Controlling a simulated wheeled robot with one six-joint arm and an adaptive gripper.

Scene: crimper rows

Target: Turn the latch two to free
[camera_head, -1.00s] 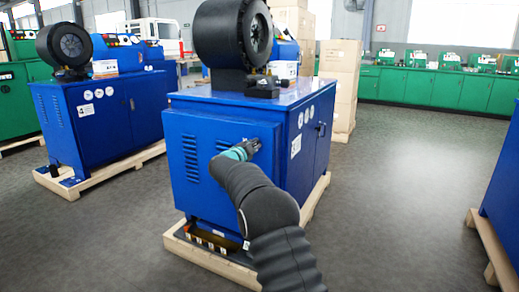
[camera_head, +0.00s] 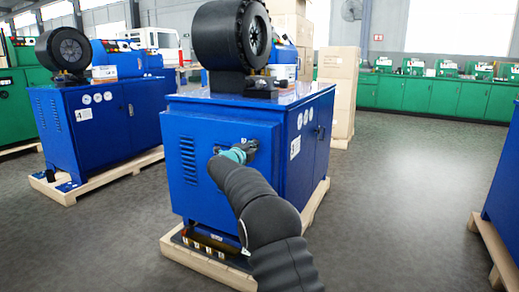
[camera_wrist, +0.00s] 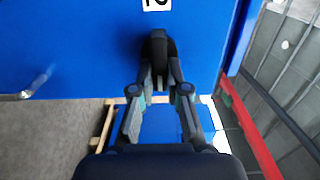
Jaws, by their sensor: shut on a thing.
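The latch (camera_wrist: 158,45) is a dark knob on a blue panel, below a white label (camera_wrist: 156,4) cut off at the top, whose mark looks like a 2. In the wrist view the fingers of my gripper (camera_wrist: 160,78) close in on the latch's lower part and are shut on it. The latch stands lengthwise up and down in that view. In the head view my gripper (camera_head: 252,148) is at the upper right of the blue cabinet's front panel (camera_head: 230,125); the latch is mostly hidden there.
A black crimper head (camera_head: 222,38) sits on the cabinet, which stands on a wooden pallet (camera_head: 203,262). Another blue machine (camera_head: 105,125) stands left, and a blue cabinet edge (camera_head: 502,200) is at right. Grey floor (camera_head: 400,200) is open between. A shiny rod (camera_wrist: 38,82) shows in the wrist view.

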